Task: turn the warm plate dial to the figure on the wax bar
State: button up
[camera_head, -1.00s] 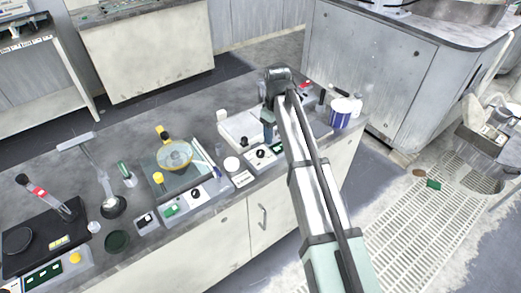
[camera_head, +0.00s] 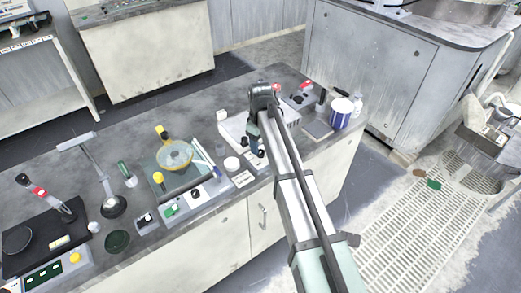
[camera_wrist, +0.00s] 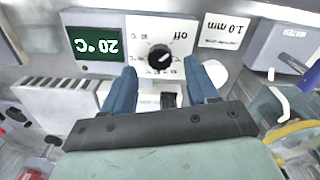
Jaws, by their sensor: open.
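The warm plate (camera_head: 230,127) is a pale unit on the bench in the head view, partly behind my arm. In the wrist view its front panel (camera_wrist: 133,28) appears upside down. It has a round black dial (camera_wrist: 160,57) with small figures and the word "off" around it. A green display (camera_wrist: 95,45) beside it reads 20 °C. My gripper (camera_wrist: 163,75) is open, its two blue fingers spread just short of the dial, with nothing held between them. It also shows in the head view (camera_head: 256,143), over the panel. I cannot make out the wax bar or its figure.
A hotplate with a yellowish dish (camera_head: 175,154) stands to the left. A blue and white tub (camera_head: 341,113) stands at the right end of the bench. Bare bench lies behind.

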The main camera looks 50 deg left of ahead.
aim_at(261, 152)
jog(key=shift+f, duration=1.85)
jog(key=shift+c, duration=0.4)
jog(key=c, duration=1)
jog(key=shift+m, duration=0.4)
jog(key=m, duration=0.4)
jog(key=shift+m, duration=0.4)
jog(key=m, duration=0.6)
